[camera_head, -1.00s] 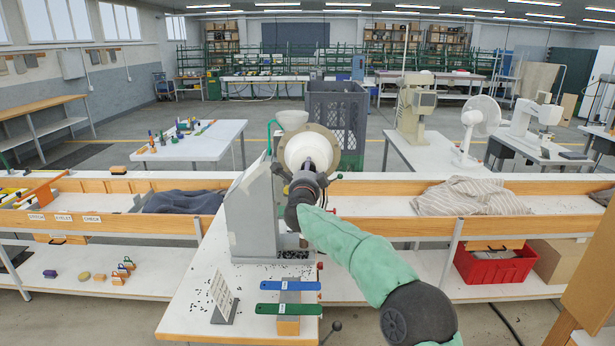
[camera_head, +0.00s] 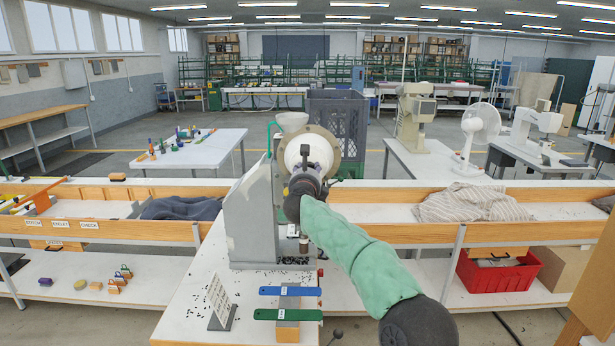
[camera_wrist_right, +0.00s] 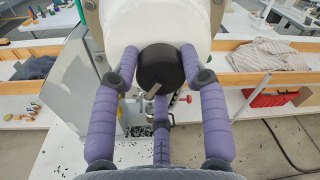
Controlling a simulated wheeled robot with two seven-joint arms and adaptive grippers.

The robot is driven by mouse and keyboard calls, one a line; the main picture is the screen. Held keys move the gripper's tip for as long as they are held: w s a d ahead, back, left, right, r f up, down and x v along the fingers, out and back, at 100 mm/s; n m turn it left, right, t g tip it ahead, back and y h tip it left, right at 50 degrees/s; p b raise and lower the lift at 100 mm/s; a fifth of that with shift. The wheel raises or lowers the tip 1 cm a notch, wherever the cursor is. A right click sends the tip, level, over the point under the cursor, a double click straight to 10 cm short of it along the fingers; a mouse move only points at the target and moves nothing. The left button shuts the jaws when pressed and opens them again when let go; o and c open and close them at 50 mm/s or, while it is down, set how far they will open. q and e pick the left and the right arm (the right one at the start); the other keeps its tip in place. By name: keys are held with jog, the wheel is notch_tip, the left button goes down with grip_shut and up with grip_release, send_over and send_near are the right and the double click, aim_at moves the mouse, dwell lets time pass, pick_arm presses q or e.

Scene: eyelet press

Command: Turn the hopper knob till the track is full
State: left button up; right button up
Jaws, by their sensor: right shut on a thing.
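The eyelet press (camera_head: 250,215) is a grey machine on the white bench. Its white drum-shaped hopper (camera_head: 293,152) faces me. The round black hopper knob (camera_wrist_right: 160,68) sits at the middle of the hopper front, with a pale mark on its lower edge. My right gripper (camera_head: 312,168) is at the hopper front. In the right wrist view its purple fingers (camera_wrist_right: 159,72) are shut around the knob, one at each side and one below. The knob is mostly hidden in the head view. I cannot make out the track or how full it is. My left gripper is not in view.
Small dark bits lie scattered on the bench around the press foot. A blue handle (camera_head: 290,291) and a green handle (camera_head: 288,314) lie in front, beside a small sign (camera_head: 220,300). A grey crate (camera_head: 338,125) stands behind the press.

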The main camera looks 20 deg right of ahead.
jog(key=m, duration=0.2)
jog(key=m+b, duration=0.1)
jog(key=m, duration=0.1)
jog(key=shift+f, duration=0.3)
jog(key=shift+f+m+b, duration=0.15)
jog(key=shift+m+b, duration=0.15)
jog(key=shift+m, duration=0.1)
jog(key=o, duration=1.1)
jog(key=shift+d, duration=0.1)
jog(key=shift+o, duration=0.2)
jog(key=shift+r+y, duration=0.25)
jog(key=shift+y, duration=0.05)
jog(key=shift+s, duration=0.15)
